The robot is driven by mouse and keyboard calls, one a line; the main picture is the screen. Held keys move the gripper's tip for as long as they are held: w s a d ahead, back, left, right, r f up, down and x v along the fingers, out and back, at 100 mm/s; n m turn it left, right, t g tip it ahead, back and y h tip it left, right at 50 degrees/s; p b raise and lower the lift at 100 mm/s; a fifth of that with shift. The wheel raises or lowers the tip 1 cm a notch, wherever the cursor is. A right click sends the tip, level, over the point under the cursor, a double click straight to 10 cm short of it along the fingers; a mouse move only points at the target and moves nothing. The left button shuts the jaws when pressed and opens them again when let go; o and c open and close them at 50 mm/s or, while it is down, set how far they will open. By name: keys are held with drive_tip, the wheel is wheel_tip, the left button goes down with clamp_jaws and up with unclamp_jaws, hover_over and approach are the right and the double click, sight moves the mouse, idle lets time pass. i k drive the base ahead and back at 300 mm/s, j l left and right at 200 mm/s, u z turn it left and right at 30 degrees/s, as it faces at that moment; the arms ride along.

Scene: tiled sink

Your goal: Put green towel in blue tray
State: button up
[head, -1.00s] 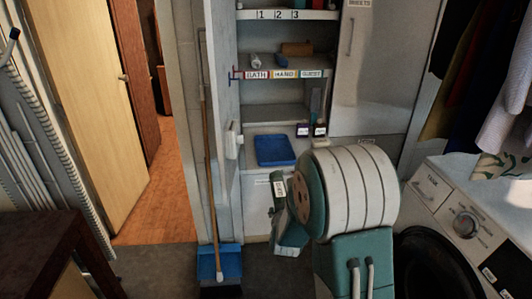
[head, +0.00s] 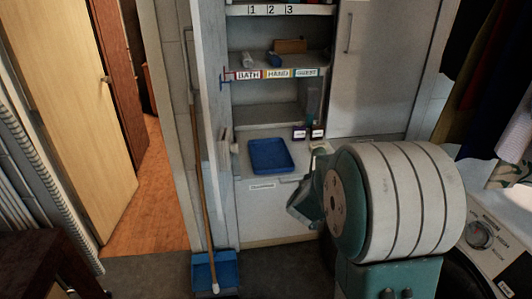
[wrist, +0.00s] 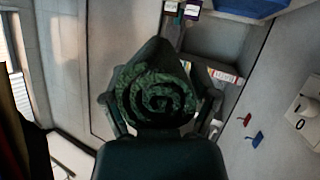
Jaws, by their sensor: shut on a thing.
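The blue tray (head: 270,156) lies flat on the cabinet counter in the head view, and nothing shows in it. Part of the tray also shows at the top right of the wrist view (wrist: 252,7). In the wrist view my gripper (wrist: 160,102) is shut on the green towel (wrist: 155,88), which is rolled up with its spiral end facing the camera. One finger is on each side of the roll.
Two small dark labelled boxes (head: 308,133) stand on the counter right of the tray. Labelled shelves (head: 278,74) are above. An open cabinet door and a broom (head: 203,190) stand at the left. The washing machine (head: 490,240) is at the right.

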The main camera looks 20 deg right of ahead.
sight(273, 155)
drive_tip(key=i, duration=0.7)
drive_tip(key=i+l+u, duration=0.1)
drive_tip(key=i+l, duration=0.3)
drive_tip(key=l, duration=0.2)
